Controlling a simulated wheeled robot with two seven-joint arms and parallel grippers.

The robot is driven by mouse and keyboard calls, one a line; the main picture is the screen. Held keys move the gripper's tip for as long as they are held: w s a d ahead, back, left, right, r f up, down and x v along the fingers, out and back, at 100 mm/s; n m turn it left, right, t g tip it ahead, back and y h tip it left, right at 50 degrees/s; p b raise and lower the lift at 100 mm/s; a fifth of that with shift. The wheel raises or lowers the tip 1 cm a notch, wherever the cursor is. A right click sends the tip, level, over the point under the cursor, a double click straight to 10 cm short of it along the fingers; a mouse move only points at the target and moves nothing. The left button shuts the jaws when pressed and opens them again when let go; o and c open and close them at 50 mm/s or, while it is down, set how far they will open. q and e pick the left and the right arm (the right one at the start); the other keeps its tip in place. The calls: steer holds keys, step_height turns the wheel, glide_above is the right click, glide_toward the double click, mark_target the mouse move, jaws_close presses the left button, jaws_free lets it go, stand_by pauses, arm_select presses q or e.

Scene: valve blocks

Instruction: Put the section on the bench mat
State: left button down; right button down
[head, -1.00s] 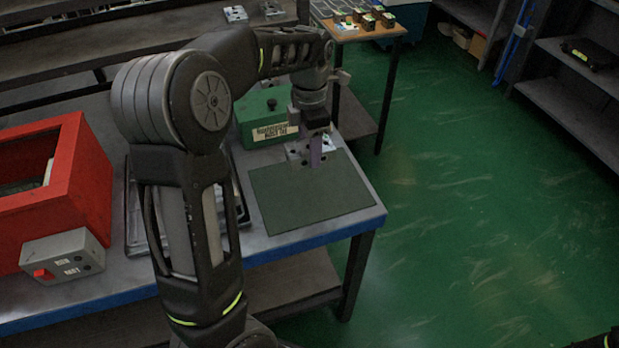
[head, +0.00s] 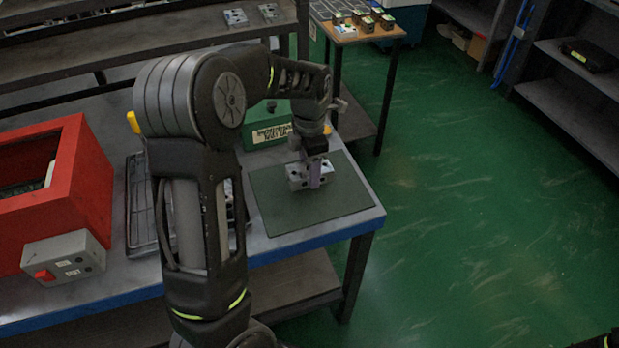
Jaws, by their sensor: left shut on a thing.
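The section is a silver-grey metal block (head: 298,177) with dark holes, in the head view. My left gripper (head: 315,178) is shut on it, with a purple-grey finger across its near face. The dark green bench mat (head: 338,201) lies at the right end of the bench. The block is over the back middle part of the mat; I cannot tell whether it touches the mat or hangs just above it. The gripper points down and hides part of the block. My right gripper is not in view.
A red open-topped box (head: 85,190) with a grey switch box (head: 65,258) stands at the left. A black tray (head: 140,205) lies behind my left arm. A green labelled box (head: 268,125) stands behind the mat. The mat's front and right parts are clear.

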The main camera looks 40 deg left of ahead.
arm_select(q)
steer(key=shift+f, duration=1.8)
steer(key=shift+f, duration=0.15)
steer(key=c, duration=0.6)
jaws_free()
step_height(320, 180, up, 12)
steer(key=shift+r, duration=0.15)
